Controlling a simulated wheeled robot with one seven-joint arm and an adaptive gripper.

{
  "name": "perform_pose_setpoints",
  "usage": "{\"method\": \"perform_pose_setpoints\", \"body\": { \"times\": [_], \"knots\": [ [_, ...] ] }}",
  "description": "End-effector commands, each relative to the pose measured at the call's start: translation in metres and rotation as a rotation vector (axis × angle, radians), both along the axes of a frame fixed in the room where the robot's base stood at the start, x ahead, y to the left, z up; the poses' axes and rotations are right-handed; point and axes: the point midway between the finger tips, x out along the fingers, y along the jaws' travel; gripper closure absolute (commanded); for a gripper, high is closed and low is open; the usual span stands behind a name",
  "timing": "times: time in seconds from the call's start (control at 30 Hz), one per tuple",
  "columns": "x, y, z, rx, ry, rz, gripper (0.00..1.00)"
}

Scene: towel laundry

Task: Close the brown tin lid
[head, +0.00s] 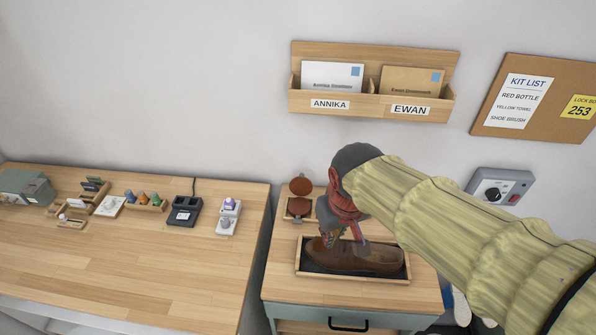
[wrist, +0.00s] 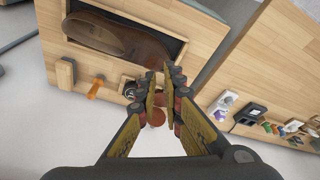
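The brown tin (head: 299,207) sits in a small wooden holder at the back left of the right cabinet. Its round reddish-brown lid (head: 300,186) stands raised behind it, so the tin is open. In the wrist view a round brown part of the tin (wrist: 157,118) shows low between my fingers, partly hidden by them. My gripper (head: 333,238) points down in front of the tin and to its right, over the shoe. In the wrist view my gripper (wrist: 161,72) has its fingertips close together with a narrow gap and nothing visibly held. I cannot tell whether it touches anything.
A brown shoe (head: 365,257) lies in a dark-lined wooden tray (head: 300,268), close under my gripper. A wooden letter rack (head: 370,106) hangs on the wall above. A wooden table (head: 130,270) with several small items along its back stands to the left, across a narrow gap.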

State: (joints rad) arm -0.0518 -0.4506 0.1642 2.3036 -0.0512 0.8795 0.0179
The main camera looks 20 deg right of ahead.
Motion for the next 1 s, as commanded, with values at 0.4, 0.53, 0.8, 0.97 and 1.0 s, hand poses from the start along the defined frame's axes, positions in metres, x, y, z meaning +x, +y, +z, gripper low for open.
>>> {"method": "perform_pose_setpoints", "body": {
  "times": [0.4,0.53,0.8,0.97,1.0],
  "knots": [
    [0.200,0.001,-0.075,-0.091,-0.008,-0.139,1.00],
    [0.258,0.002,-0.081,-0.083,-0.096,-0.224,1.00],
    [0.310,0.002,-0.047,-0.012,-0.255,-0.385,1.00],
    [0.313,0.001,-0.052,0.002,-0.261,-0.415,1.00],
    [0.314,0.000,-0.056,0.002,-0.260,-0.415,1.00]
  ]
}}
